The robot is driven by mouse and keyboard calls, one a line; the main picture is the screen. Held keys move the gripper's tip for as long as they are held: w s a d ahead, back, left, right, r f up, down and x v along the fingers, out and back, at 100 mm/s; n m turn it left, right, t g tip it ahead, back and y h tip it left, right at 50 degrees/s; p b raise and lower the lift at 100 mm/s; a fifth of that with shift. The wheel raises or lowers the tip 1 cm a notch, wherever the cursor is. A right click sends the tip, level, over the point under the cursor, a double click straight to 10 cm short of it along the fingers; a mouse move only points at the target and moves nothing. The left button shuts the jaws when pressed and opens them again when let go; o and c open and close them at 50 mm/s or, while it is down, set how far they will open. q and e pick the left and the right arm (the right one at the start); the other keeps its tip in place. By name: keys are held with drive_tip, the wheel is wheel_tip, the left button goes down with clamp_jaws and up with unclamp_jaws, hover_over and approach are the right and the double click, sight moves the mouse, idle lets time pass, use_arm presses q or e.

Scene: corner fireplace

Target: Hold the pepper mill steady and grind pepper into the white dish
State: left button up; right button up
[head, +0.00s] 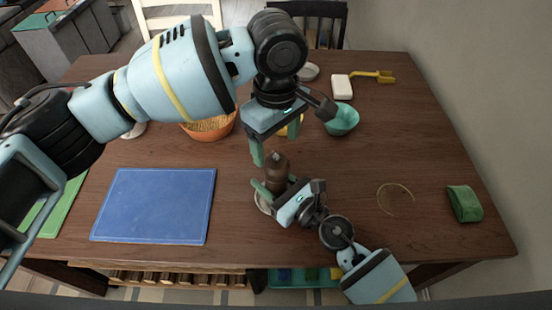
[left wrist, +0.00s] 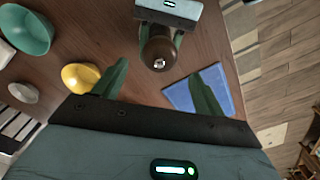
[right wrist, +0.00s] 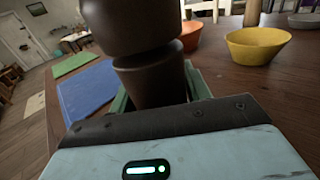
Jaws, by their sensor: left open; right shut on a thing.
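The dark brown pepper mill (head: 276,168) stands upright near the front middle of the table. My right gripper (head: 277,192) is shut on its body from the front right; the mill also fills the right wrist view (right wrist: 140,60). My left gripper (head: 275,142) is open and points down above the mill. In the left wrist view the mill's top (left wrist: 160,52) lies beyond and between the spread fingers, apart from them.
A blue board (head: 155,205) lies to the left, and an orange bowl (head: 210,130) stands behind it. A teal bowl (head: 342,120), a white block (head: 341,87) and a yellow brush (head: 372,76) are at the back right. A green sponge (head: 464,204) lies far right. The right side is mostly clear.

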sight(276, 161)
use_arm(q)
drive_tip(key=shift+f, duration=3.15)
drive_tip(key=c, duration=1)
drive_tip(key=shift+m, duration=0.4)
